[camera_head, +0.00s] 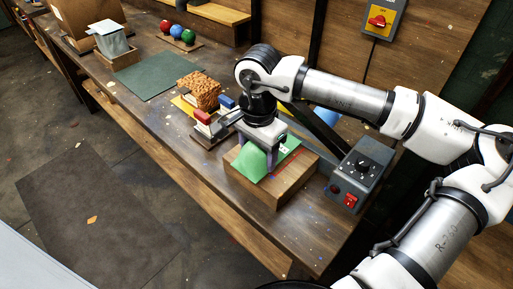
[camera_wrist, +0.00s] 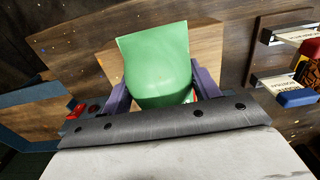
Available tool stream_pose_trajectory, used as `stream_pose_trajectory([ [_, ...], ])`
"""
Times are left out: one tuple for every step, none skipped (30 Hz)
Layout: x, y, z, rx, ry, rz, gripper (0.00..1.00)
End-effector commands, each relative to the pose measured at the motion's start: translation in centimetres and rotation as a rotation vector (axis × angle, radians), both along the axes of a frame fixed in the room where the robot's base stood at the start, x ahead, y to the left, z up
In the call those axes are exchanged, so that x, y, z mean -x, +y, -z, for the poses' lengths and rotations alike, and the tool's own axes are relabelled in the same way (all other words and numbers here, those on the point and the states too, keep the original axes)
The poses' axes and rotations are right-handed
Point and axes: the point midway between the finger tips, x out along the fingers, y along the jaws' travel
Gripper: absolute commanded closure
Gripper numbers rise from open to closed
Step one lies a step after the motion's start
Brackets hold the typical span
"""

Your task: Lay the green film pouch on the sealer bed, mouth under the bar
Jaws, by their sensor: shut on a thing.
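The green film pouch (camera_head: 253,161) is in my gripper (camera_head: 258,151), over the wooden block (camera_head: 266,192) at the bench's front right. In the wrist view the pouch (camera_wrist: 155,62) bows between the two purple fingers of my gripper (camera_wrist: 163,92), one on each side. Its far end spreads out past the fingers. More green with a pale label and a red line shows to the right of my gripper in the head view. A dark bar (camera_head: 318,128) slants up behind the block. I cannot tell whether the pouch touches the block; my wrist hides part of it.
A grey control box (camera_head: 361,174) with a dial and red switch stands right of the block. Left are red and blue stamps (camera_head: 203,117) and a brown textured block (camera_head: 203,88). A green mat (camera_head: 146,75) farther back is clear.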

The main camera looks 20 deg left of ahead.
Motion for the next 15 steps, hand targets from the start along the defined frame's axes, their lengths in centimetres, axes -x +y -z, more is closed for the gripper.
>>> stream_pose_trajectory([
  [-0.1, 0.0, 0.6, -0.001, 0.001, 0.000, 0.70],
  [-0.1, 0.0, 0.8, -0.001, 0.001, 0.000, 0.70],
  [-0.2, -0.1, 1.1, -0.001, 0.001, 0.001, 0.70],
  [-0.2, -0.1, 1.4, -0.001, 0.000, 0.000, 0.70],
  [-0.5, -0.2, 1.4, -0.001, 0.000, 0.002, 0.70],
  [-0.8, -0.3, 1.3, -0.001, -0.001, 0.003, 0.70],
  [-1.1, -0.4, 1.3, -0.001, -0.001, 0.002, 0.70],
  [-1.3, -0.4, 1.3, -0.001, -0.001, 0.003, 0.70],
  [-1.6, -0.6, 1.3, -0.001, -0.001, 0.003, 0.70],
  [-1.8, -0.6, 1.3, -0.001, -0.001, 0.002, 0.70],
  [-2.0, -0.7, 1.3, -0.001, -0.001, 0.002, 0.70],
  [-2.3, -0.9, 1.3, 0.000, -0.001, 0.002, 0.70],
  [-2.5, -0.9, 1.2, 0.000, -0.001, 0.002, 0.70],
  [-2.8, -1.0, 1.2, 0.000, -0.001, 0.002, 0.70],
  [-3.1, -1.1, 1.2, 0.000, -0.001, 0.002, 0.70],
])
